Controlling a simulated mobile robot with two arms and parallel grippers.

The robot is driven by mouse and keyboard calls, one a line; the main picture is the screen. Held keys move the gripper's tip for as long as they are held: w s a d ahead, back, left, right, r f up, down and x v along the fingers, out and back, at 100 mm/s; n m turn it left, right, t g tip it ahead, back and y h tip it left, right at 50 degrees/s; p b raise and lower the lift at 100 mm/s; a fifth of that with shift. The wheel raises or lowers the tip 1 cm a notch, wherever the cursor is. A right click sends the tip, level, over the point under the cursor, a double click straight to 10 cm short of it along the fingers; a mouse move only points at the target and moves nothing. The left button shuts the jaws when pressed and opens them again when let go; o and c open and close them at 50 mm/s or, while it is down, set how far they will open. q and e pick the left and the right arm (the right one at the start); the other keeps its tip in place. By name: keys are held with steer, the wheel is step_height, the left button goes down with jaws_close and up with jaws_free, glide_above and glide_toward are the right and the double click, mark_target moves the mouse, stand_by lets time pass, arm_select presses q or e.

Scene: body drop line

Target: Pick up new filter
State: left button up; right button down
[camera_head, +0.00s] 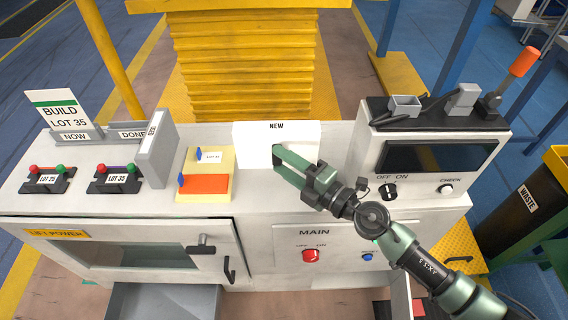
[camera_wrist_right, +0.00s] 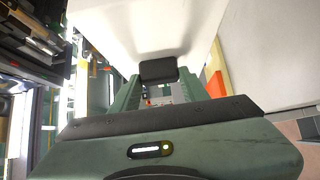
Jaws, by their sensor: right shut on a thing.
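A white block marked NEW (camera_head: 302,134), which I take as the new filter, is at the back middle of the grey console. My right gripper (camera_head: 278,156) reaches in from the lower right and is shut at its front face. In the right wrist view a dark tab (camera_wrist_right: 158,70) sits between the green fingers, against the white face (camera_wrist_right: 150,25). The fingers hide part of the block's lower front. I cannot tell whether the block rests on the console or is lifted. My left gripper is not in view.
A box with a dark window and OFF/ON knob (camera_head: 388,192) stands right of the block. Yellow and orange cards (camera_head: 204,187) lie left of it. Small button stands (camera_head: 113,181) are at the left. A WASTE bin (camera_head: 524,200) is at far right.

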step_height(320, 180, up, 13)
steer(key=p, duration=1)
steer(key=shift+f, duration=0.15)
